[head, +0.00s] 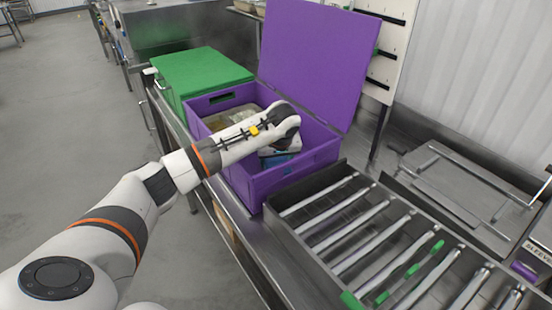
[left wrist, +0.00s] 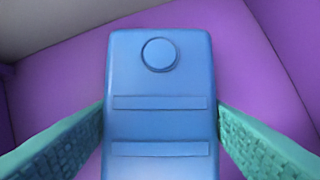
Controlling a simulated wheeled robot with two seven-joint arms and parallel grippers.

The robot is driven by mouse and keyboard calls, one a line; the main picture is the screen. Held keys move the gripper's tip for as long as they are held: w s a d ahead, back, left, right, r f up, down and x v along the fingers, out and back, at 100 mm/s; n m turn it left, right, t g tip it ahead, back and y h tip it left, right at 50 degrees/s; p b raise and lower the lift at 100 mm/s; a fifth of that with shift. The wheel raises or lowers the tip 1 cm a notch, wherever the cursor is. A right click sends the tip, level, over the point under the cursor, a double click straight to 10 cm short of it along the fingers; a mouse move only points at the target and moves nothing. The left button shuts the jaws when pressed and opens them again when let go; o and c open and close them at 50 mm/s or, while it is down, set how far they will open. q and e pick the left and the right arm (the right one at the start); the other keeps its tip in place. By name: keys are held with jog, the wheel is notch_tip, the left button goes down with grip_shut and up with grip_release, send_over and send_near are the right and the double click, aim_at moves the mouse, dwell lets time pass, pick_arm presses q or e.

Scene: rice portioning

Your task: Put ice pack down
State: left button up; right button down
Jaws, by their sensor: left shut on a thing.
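My left gripper reaches into the open purple box (head: 262,185); its fingers are mostly hidden by my arm in the head view. In the left wrist view, the two teal fingers of the left gripper (left wrist: 160,135) are shut on the blue ice pack (left wrist: 160,80), one on each side. The ice pack has a round cap and two ridges. Purple box walls (left wrist: 60,75) surround it there. In the head view a blue patch of the ice pack (head: 280,160) shows inside the box. I cannot tell whether the pack touches the box floor. My right gripper is not in view.
The box's purple lid (head: 318,55) stands open at the back. A closed green box (head: 203,72) is at its left. Pale contents (head: 220,120) sit in the purple box's left part.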

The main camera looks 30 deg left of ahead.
pick_arm(q)
jog(key=shift+f, duration=0.1)
jog(key=o, duration=1.2)
jog(key=shift+d+r, duration=0.1)
jog(key=shift+r, duration=0.5)
jog(key=b+v, duration=0.1)
jog(key=v, duration=1)
jog(key=shift+s, duration=0.15)
